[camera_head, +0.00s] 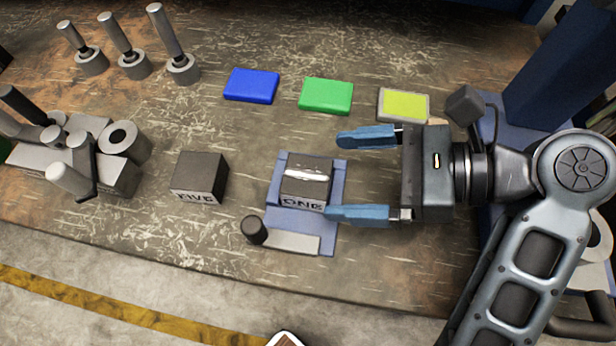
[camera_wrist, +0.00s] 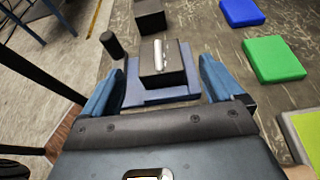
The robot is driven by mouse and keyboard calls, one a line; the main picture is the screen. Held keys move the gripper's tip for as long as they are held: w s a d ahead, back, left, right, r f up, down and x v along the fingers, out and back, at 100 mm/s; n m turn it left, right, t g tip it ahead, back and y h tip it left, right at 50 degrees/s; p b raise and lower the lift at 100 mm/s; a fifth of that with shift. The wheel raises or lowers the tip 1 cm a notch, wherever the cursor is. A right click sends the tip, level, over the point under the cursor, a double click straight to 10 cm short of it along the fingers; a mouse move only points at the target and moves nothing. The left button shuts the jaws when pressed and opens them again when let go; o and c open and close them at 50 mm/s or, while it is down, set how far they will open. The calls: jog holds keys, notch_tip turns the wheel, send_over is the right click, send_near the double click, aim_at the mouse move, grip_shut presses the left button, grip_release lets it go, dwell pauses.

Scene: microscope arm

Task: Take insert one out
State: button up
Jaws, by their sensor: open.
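Insert one (camera_head: 305,182) is a dark block with "ONE" on its front face and a shiny metal bar on top. It sits on a blue fixture (camera_head: 328,236) that has a black-knobbed lever at its front left. My gripper (camera_head: 338,177) is open, reaching in from the right, with its two blue fingertips just right of the insert, one toward the back and one by its front right corner. In the wrist view insert one (camera_wrist: 166,68) lies ahead, between the lines of the fingers (camera_wrist: 160,85). Nothing is held.
A dark block marked "FIVE" (camera_head: 199,177) stands left of the fixture. Blue (camera_head: 251,86), green (camera_head: 326,96) and yellow-topped (camera_head: 404,105) pads lie behind. Several grey handled cylinders and a grey metal assembly (camera_head: 75,165) stand at the left. The table's front edge is close to the fixture.

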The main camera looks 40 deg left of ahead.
aim_at(299, 175)
jog(key=shift+x, duration=3.35)
jog(key=shift+s, duration=0.1)
jog(key=shift+c, duration=0.2)
grip_shut()
jog(key=shift+r, duration=0.2)
